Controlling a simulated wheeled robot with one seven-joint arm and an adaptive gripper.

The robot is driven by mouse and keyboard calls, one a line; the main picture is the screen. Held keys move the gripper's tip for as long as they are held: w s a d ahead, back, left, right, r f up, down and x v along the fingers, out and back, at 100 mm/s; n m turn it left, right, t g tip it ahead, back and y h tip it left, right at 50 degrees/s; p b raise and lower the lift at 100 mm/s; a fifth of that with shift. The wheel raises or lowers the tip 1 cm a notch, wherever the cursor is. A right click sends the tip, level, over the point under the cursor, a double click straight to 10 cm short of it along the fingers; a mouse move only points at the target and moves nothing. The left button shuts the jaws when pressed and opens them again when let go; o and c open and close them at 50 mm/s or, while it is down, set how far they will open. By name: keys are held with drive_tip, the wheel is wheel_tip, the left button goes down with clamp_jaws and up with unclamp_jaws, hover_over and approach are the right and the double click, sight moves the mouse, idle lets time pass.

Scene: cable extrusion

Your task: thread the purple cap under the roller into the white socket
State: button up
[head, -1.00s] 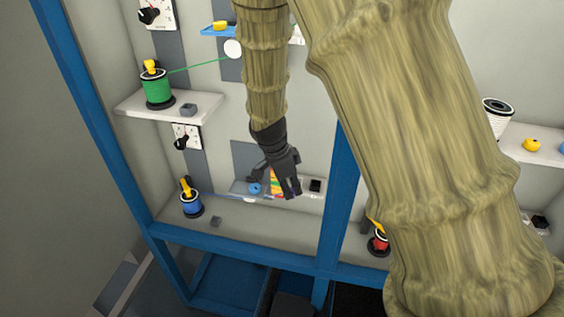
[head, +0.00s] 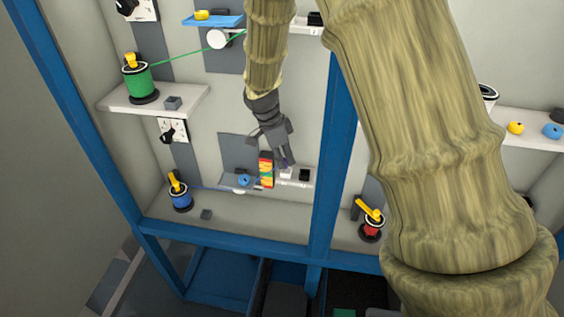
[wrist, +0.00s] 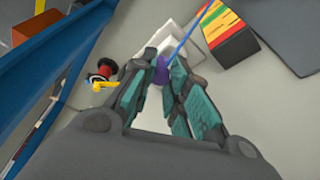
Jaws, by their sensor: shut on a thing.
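My gripper (head: 281,160) reaches down to the small lower shelf and is shut on the purple cap (wrist: 162,68), which shows between the fingertips (wrist: 162,78) in the wrist view. A thin blue cable (wrist: 195,34) runs from the cap up and to the right. The white socket (head: 287,174) is on the shelf just below the fingertips in the head view. I cannot tell whether the cap touches it. The roller (head: 240,191) shows as a white edge under the shelf's left part, with the blue cable (head: 213,187) running to it from the blue spool (head: 180,197).
A striped red, yellow and green block (head: 266,171) stands left of the socket, and a black socket (head: 304,175) is to its right. A blue ring (head: 243,180) sits at the shelf's left. A blue post (head: 330,160) rises on the right. A red spool (head: 371,230) stands beyond it.

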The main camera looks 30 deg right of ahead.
drive_tip(key=shift+w+d+f, duration=0.1)
drive_tip(key=shift+w+d, duration=0.45)
drive_tip(key=shift+w, duration=0.1)
drive_tip(key=shift+f+b, duration=0.95)
drive_tip(key=shift+f, duration=0.75)
drive_tip(key=shift+a+f, duration=0.1)
drive_tip(key=shift+f, duration=0.1)
drive_tip(key=o, duration=0.8)
drive_tip(key=shift+o, duration=0.2)
drive_tip(key=shift+r, duration=0.1)
drive_tip(key=v, duration=1.1)
drive_tip(key=shift+r, duration=0.35)
drive_tip(key=shift+a, duration=0.15)
